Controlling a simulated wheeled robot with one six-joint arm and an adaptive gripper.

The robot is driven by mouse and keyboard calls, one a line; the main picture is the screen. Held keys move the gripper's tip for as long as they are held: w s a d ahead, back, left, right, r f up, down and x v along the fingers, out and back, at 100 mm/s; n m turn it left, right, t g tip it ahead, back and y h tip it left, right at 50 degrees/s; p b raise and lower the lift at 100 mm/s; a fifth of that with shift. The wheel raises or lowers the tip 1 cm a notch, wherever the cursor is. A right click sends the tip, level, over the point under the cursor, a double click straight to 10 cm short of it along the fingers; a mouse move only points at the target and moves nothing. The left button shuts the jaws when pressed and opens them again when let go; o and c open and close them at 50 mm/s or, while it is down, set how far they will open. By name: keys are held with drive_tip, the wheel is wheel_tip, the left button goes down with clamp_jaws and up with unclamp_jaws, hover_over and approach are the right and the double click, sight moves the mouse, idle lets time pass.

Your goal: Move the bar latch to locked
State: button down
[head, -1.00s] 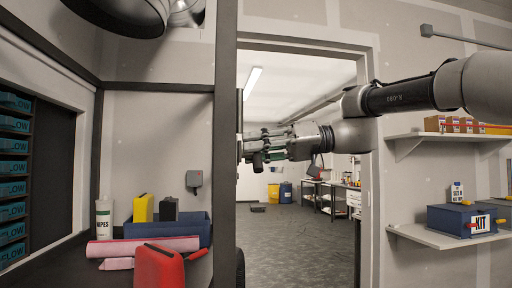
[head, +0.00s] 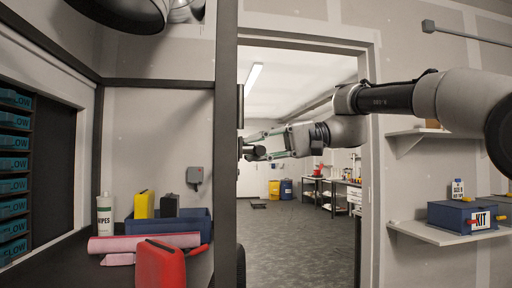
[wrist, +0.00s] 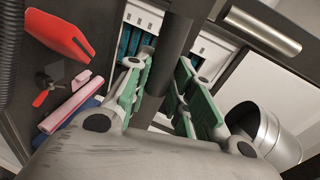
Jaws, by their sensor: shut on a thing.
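The bar latch shows as a dark handle (head: 257,152) at the right side of the dark upright post (head: 227,120) in the head view. My gripper (head: 264,145) reaches it from the right, its fingers closed around the handle. In the wrist view a dark bar (wrist: 152,100) runs between the green pads of my gripper (wrist: 160,88).
Left of the post, the bench holds a red container (head: 160,266), pink rolls (head: 142,243), a blue tray (head: 190,228) and a wipes bottle (head: 104,215). A shelf with a blue kit box (head: 455,218) is at right.

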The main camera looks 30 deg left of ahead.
drive_tip(key=shift+f+m, duration=0.4)
drive_tip(key=shift+m, duration=0.1)
drive_tip(key=c, duration=1.3)
unclamp_jaws()
drive_tip(key=shift+r, duration=0.15)
drive_tip(key=shift+w, duration=0.1)
drive_tip(key=v, duration=1.1)
drive_tip(key=shift+w+d+r, duration=0.1)
drive_tip(key=shift+w+d, duration=0.15)
drive_tip(key=shift+w, duration=0.05)
